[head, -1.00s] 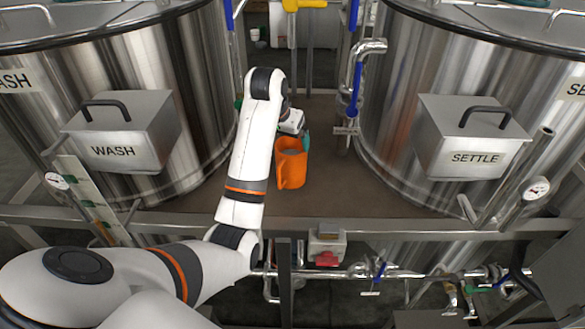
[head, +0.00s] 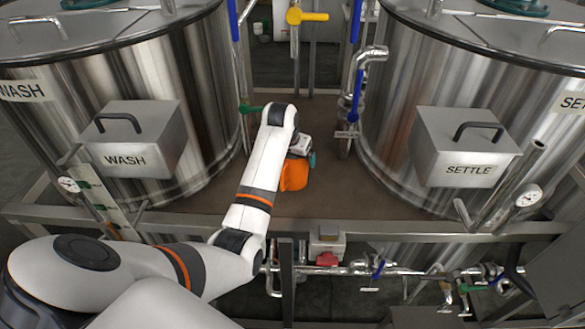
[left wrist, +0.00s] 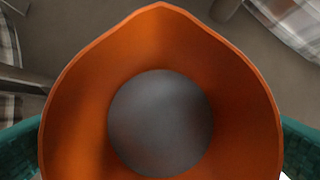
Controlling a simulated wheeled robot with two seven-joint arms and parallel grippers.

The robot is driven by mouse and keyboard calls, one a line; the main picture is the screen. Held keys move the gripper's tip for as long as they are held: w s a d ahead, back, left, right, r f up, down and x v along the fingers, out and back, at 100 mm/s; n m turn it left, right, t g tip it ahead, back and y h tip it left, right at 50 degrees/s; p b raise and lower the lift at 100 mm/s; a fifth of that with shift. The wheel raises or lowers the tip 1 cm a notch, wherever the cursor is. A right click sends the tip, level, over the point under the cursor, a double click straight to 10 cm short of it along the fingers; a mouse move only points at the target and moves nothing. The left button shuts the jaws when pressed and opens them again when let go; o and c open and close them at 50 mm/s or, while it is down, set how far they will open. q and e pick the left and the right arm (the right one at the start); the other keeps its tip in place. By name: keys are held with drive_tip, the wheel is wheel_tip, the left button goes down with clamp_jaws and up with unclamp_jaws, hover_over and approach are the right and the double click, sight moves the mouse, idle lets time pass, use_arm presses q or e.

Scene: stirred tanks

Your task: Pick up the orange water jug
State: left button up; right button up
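The orange water jug (head: 294,175) stands on the brown platform between the two tanks. My left gripper (head: 300,160) is at its top and hides its upper part in the head view. In the left wrist view I look straight down into the jug (left wrist: 75,110), its spout toward the top of the picture and a grey round area inside. The teal fingers stand wide apart, one at each side of the jug. The rim hides their inner faces, so contact is not clear. My right gripper is not in view.
The WASH tank (head: 190,85) stands on the left and the SETTLE tank (head: 385,120) on the right. A pipe with a blue valve handle (head: 357,95) rises right of the jug. A steel rail (head: 400,232) runs along the platform's front.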

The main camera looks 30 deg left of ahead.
use_arm(q)
drive_tip(key=c, duration=1.2)
drive_tip(key=shift+w+r, duration=0.1)
drive_tip(key=shift+r, duration=0.1)
drive_tip(key=c, duration=0.4)
